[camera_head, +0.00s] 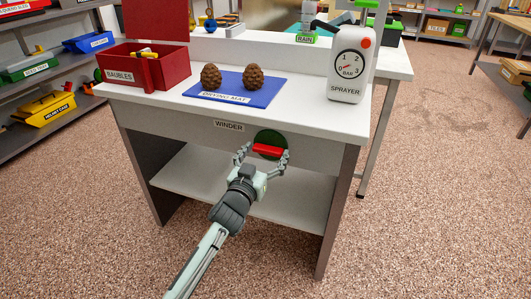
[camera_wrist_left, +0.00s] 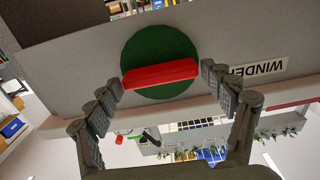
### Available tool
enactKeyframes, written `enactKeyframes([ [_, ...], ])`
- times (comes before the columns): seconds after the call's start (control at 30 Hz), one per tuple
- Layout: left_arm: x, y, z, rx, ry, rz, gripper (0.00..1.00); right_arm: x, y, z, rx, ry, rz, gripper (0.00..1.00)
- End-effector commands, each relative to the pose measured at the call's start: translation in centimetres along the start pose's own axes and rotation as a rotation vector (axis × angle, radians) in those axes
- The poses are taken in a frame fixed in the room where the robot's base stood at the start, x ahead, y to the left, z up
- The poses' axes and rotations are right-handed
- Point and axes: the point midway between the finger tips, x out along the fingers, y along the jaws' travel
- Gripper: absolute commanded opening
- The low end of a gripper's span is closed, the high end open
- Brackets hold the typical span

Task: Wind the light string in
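The winder is a dark green disc (camera_head: 270,138) on the front panel of the white bench, beside a label reading WINDER. A red bar handle (camera_head: 267,150) lies across the disc, close to level. My left gripper (camera_head: 263,156) is open in front of it, one finger near each end of the bar. In the left wrist view the red bar (camera_wrist_left: 160,74) lies between the spread fingers, with a small gap at each end. The green disc (camera_wrist_left: 158,45) shows behind it. The light string is not visible. My right gripper is out of view.
On the bench top are a red BAUBLES box (camera_head: 171,72), a blue drying mat (camera_head: 238,94) with two pine cones, and a white sprayer (camera_head: 349,66). A lower shelf (camera_head: 190,178) sits under the panel. The floor in front is clear.

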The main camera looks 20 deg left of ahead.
Motion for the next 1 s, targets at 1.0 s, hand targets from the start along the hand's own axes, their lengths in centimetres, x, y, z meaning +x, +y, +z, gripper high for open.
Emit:
enactKeyframes([
  [1.0, 0.0, 0.1, 0.0, 0.365, -0.001, 0.000, 0.44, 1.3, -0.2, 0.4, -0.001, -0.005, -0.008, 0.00],
])
